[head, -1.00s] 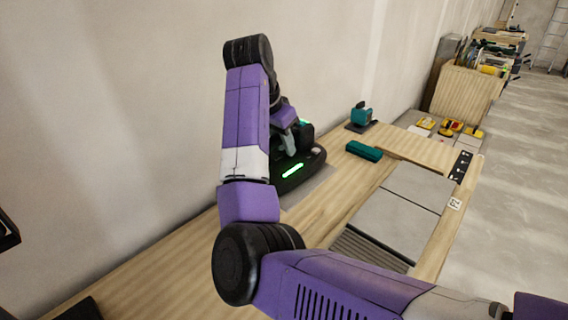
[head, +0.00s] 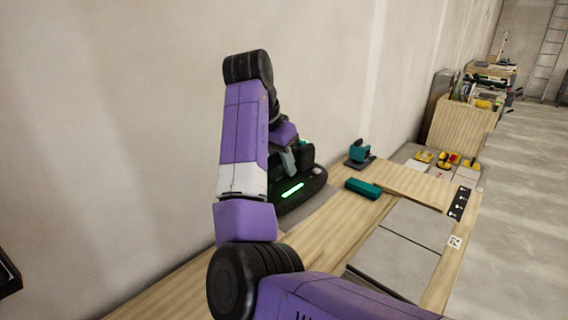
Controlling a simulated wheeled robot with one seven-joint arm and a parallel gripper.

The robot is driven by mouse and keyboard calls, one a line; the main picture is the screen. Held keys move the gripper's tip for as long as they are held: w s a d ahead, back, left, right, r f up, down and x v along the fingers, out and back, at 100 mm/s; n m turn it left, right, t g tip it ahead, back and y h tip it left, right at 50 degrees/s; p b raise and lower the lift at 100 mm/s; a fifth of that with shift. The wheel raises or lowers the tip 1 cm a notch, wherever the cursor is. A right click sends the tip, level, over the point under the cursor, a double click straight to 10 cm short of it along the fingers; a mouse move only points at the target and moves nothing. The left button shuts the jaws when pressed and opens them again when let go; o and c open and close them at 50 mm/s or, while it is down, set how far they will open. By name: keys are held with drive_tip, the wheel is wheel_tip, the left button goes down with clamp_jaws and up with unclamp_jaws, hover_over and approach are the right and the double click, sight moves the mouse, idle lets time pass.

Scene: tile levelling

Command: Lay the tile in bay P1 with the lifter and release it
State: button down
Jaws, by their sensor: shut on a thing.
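My gripper (head: 288,160) is partly hidden behind my purple arm. It is shut on the black lifter (head: 308,190), which has a lit green strip on its front. A grey tile (head: 324,214) shows under the lifter, close above or on the wooden bench; I cannot tell which. The framed bed to the right holds two grey tiles (head: 412,223) and (head: 394,262) with a dark joint between them. My arm covers the near end of the bed. I cannot tell which bay is P1.
A black marker strip (head: 459,203) and a printed tag (head: 454,242) lie along the bed's frame. Yellow items (head: 447,160) sit farther back. The wall is close on the left.

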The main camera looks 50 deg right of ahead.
drive_tip(key=shift+r+p, duration=2.55)
drive_tip(key=shift+r, duration=0.1)
drive_tip(key=shift+f, duration=0.1)
